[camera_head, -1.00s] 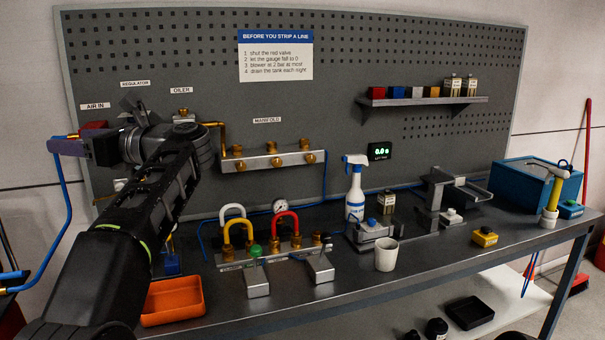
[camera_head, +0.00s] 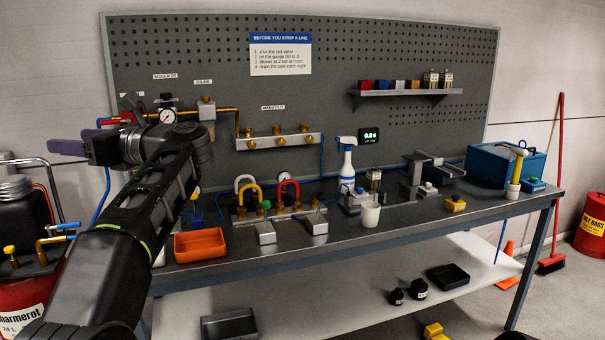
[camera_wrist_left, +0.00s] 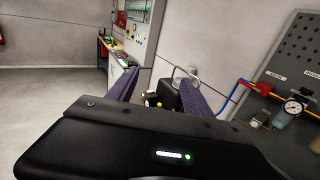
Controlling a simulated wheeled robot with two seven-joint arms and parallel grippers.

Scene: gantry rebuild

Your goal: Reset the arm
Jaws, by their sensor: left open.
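My left arm (camera_head: 150,200) reaches up from the lower left in the head view. Its gripper (camera_head: 72,142) points left, in front of the pegboard's left edge, with purple fingers. In the left wrist view the two fingers of this gripper (camera_wrist_left: 157,74) stand apart with nothing held between them. A dark tank lies behind them there, out of their grasp. My right gripper is in neither view.
The workbench (camera_head: 300,242) carries an orange tray (camera_head: 200,245), a white cup (camera_head: 370,214) and a spray bottle (camera_head: 347,165). The pegboard (camera_head: 220,80) stands behind. A red compressor (camera_head: 25,290) is at lower left.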

